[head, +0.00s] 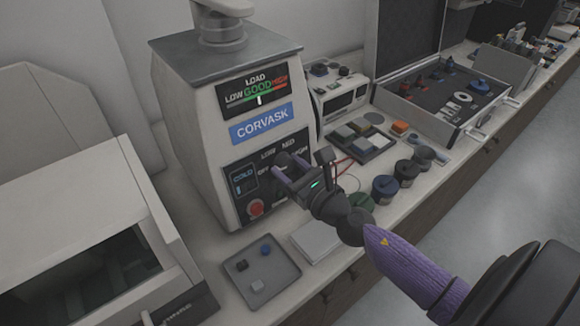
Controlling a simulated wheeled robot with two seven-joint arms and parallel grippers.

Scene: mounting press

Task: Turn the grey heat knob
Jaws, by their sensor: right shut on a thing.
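The mounting press (190,120) stands on the bench, with a load gauge above a blue CORVASK label (261,123). Its dark front panel (240,166) carries LOW, MID and HIGH markings around the heat knob, a small COLD display (244,181) and a red button (256,207). My right gripper (284,168) reaches in from the right and is shut on the grey heat knob at the panel. The fingers hide most of the knob, so its pointer setting cannot be read. My left gripper is not in view.
A grey tray (278,285) with small blocks and a pale flat block (316,242) lie in front of the press. Dark round jars (385,188) stand to the right. A grey cabinet (75,215) is close on the left. An open case (440,112) lies farther back.

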